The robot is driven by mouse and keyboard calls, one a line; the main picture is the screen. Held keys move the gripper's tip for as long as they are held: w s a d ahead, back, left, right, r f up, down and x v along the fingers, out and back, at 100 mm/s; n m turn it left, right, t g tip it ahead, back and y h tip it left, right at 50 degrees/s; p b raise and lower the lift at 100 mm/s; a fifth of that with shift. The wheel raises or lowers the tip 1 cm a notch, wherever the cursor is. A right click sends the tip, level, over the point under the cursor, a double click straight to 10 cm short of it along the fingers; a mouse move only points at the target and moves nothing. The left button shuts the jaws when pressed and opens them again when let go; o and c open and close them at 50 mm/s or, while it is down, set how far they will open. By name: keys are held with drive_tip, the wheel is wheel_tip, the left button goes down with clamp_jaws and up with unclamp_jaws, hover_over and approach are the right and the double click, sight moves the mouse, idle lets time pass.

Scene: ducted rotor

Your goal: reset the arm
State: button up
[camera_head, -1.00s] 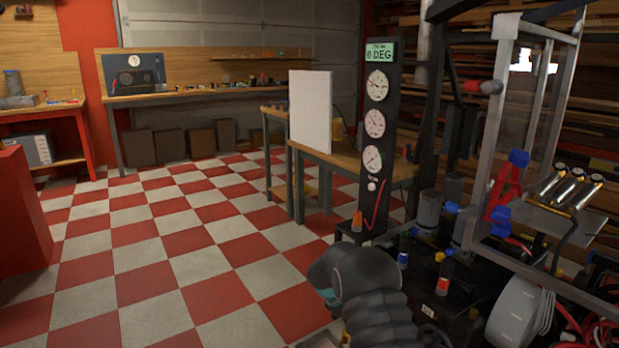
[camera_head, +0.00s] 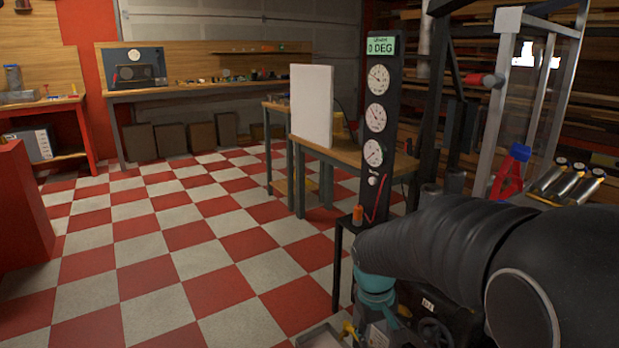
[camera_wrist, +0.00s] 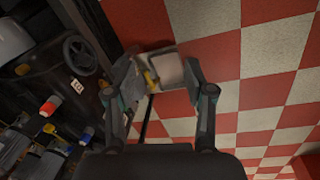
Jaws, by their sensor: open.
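My gripper (camera_wrist: 160,92) is in the wrist view with its two fingers spread apart and nothing between them. It points down toward the checkered floor beside the black machine base. A small pale tray (camera_wrist: 180,70) with a yellow part shows beyond the fingertips, well below them. In the head view my black ribbed arm crosses the lower right, and its teal wrist end hangs low; the fingertips are not visible there.
The gauge column (camera_head: 377,130), reading 0 DEG, stands just behind my arm. A clear-walled frame (camera_head: 520,110) with a red clamp (camera_head: 511,172) is at right. A wooden table (camera_head: 345,158) holds a white panel (camera_head: 311,106). The checkered floor (camera_head: 180,245) at left is free.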

drive_tip(key=s+d+r+m+t, duration=0.1)
drive_tip(key=s+r+t, duration=0.1)
drive_tip(key=s+r, duration=0.3)
drive_tip(key=s+r+m+t+y, duration=0.1)
drive_tip(key=s+r, duration=0.5)
drive_tip(key=s, duration=0.7)
drive_tip(key=shift+d+r+m+t+y, duration=0.3)
drive_tip(key=shift+m+t, duration=0.3)
drive_tip(key=shift+t, duration=0.5)
drive_tip(key=shift+s, duration=0.1)
idle(0.5)
